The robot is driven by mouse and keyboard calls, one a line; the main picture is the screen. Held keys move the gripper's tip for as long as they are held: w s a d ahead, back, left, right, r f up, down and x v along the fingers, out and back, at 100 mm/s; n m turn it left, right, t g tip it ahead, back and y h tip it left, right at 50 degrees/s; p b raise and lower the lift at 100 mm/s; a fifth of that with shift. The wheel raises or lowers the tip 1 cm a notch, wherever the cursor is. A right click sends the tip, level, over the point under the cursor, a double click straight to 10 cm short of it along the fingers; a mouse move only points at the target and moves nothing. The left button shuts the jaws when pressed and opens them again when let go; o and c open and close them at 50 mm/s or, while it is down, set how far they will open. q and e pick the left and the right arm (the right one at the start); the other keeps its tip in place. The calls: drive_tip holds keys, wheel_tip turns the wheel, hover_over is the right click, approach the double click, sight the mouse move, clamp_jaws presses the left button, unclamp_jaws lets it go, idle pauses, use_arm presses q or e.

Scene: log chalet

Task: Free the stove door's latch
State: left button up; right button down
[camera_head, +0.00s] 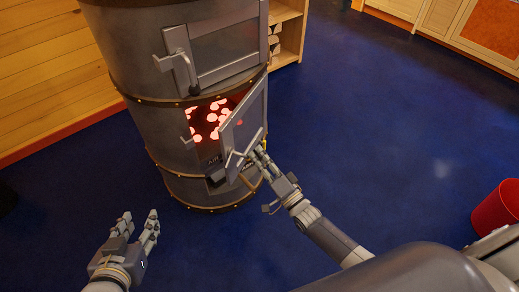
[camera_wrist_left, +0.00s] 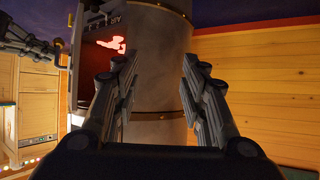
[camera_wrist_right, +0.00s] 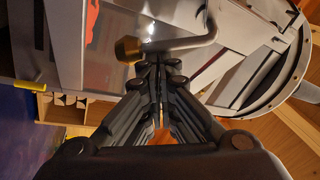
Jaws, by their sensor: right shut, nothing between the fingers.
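The stove (camera_head: 130,50) is a grey metal cylinder with brass bands. Its lower door (camera_head: 243,124) stands open, swung out to the right, and red embers (camera_head: 205,118) glow inside. A bent latch handle (camera_head: 236,165) is at the lower door's free edge; it also shows in the right wrist view with a brass end (camera_wrist_right: 127,48). My right gripper (camera_head: 259,153) is shut and empty, its tips close by the handle; whether they touch is unclear. My left gripper (camera_head: 138,220) is open and empty, in front of the stove at the left; in its wrist view (camera_wrist_left: 158,80) the fingers are apart.
The stove's upper door (camera_head: 225,45) is closed, with its own handle (camera_head: 182,62). A wooden shelf (camera_head: 288,35) stands behind the stove. A red bucket (camera_head: 497,208) is at the far right. The blue floor (camera_head: 390,120) right of the stove is clear.

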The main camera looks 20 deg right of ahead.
sight(249, 159)
use_arm(q)
drive_tip(key=shift+s+a+f+g+y+p, duration=0.5)
drive_tip(key=shift+s+a+f+g+p, duration=1.1)
drive_tip(key=shift+s, duration=1.8)
drive_tip(key=shift+s+a+f+g+y+p, duration=0.6)
drive_tip(key=shift+s+f+g+p, duration=0.3)
drive_tip(key=shift+s+g, duration=1.95)
drive_tip(key=s+p+x, duration=0.1)
drive_tip(key=x, duration=0.5)
drive_tip(key=shift+f+t, duration=0.35)
drive_tip(key=shift+f, duration=0.05)
use_arm(e)
drive_tip(key=shift+s+a+f+m+g+h, duration=0.35)
drive_tip(key=shift+m+g, duration=0.1)
drive_tip(key=shift+m, duration=0.6)
drive_tip(key=shift+s+a+f+m+g+h, duration=0.2)
drive_tip(key=shift+s+a+m+g+h, duration=0.15)
drive_tip(key=shift+m, duration=0.65)
drive_tip(key=shift+s+a+f+m+g+h, duration=0.3)
drive_tip(key=shift+m+g, duration=0.2)
drive_tip(key=shift+m, duration=0.55)
use_arm(q)
drive_tip(key=shift+d, duration=0.15)
use_arm(e)
drive_tip(key=shift+w+d, duration=0.15)
